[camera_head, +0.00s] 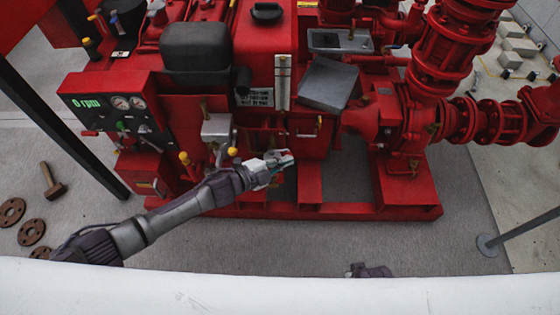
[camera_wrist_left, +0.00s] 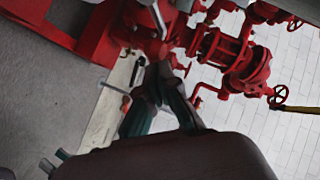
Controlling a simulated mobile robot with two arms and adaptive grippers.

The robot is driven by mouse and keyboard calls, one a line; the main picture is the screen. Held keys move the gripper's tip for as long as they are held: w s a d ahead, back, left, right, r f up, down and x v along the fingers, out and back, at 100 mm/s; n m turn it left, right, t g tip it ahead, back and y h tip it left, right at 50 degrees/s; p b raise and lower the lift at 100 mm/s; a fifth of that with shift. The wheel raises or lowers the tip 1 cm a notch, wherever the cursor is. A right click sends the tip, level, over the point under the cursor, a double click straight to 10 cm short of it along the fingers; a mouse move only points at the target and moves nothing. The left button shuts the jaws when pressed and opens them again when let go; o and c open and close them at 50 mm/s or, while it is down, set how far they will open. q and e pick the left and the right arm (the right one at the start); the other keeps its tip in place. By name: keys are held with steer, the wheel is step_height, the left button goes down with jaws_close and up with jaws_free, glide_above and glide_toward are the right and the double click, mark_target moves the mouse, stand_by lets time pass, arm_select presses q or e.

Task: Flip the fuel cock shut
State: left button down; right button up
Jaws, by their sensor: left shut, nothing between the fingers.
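My left gripper (camera_head: 285,157) reaches in from the left and is in front of the red pumpset's lower front, below the fuel tank (camera_head: 265,45). Its fingers are together and empty. In the left wrist view the dark fingers (camera_wrist_left: 160,75) converge, with red pump parts behind them. A small brass-coloured handle (camera_head: 318,124) is on the front just above and right of the gripper. I cannot tell for sure whether it is the fuel cock. No contact with it shows. My right gripper is not clearly visible.
A control panel (camera_head: 110,105) with gauges is at left. A yellow-knobbed lever (camera_head: 232,152) is close to my left arm. Red pipework (camera_head: 445,55) fills the right. A hammer (camera_head: 52,182) and rusty flanges (camera_head: 12,212) lie on the floor. Floor in front of the base frame is mostly clear.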

arm_select(q)
steer(key=v, duration=1.2)
steer(key=shift+w+f, duration=0.1)
